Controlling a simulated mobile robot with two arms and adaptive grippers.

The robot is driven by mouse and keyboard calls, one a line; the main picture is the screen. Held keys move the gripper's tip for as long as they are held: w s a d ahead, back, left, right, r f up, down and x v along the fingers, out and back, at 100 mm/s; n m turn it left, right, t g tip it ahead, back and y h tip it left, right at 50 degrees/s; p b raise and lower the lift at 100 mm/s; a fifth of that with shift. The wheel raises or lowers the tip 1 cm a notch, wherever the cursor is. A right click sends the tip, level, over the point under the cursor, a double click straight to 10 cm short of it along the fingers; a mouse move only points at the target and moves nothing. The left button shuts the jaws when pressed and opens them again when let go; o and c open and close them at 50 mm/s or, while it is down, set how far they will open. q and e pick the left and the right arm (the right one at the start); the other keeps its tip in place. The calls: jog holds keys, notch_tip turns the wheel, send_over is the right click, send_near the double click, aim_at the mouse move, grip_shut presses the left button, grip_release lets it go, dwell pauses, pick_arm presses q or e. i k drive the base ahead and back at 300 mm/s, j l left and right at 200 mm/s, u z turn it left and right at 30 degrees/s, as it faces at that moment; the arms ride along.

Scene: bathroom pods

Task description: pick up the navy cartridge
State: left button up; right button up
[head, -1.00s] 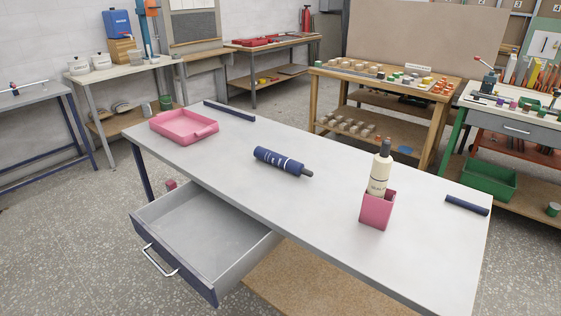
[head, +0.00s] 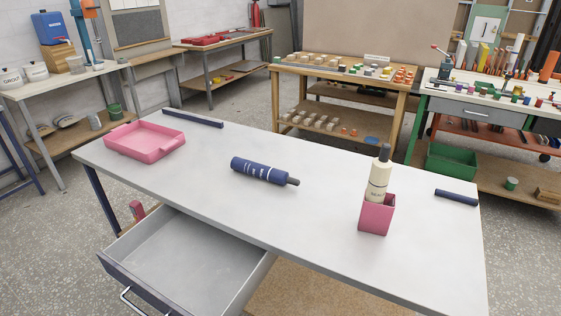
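The navy cartridge (head: 258,170) lies on its side on the grey-white table (head: 300,220), near the middle. It has white lettering and a white band, and its dark nozzle points to the right. A cream cartridge (head: 378,182) with a dark tip stands upright in a pink square holder (head: 376,216) to its right. Neither of my grippers shows in the head view.
A pink tray (head: 145,142) sits at the table's left end. Dark navy bars lie at the back left edge (head: 193,118) and right edge (head: 456,197). An open, empty drawer (head: 190,262) juts out at the front left. The tabletop around the navy cartridge is clear.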

aim_at(268, 173)
jog(key=i+j+z, duration=0.2)
jog(key=j+z, duration=0.25)
jog(key=j, duration=0.25)
jog(key=i+j+z, duration=0.1)
jog(key=j+z, duration=0.35)
jog(key=j, duration=0.3)
jog(key=j+z, duration=0.4)
jog(key=j, duration=0.3)
jog(key=k+j+z, duration=0.2)
jog(key=j+z, duration=0.25)
jog(key=j, duration=0.3)
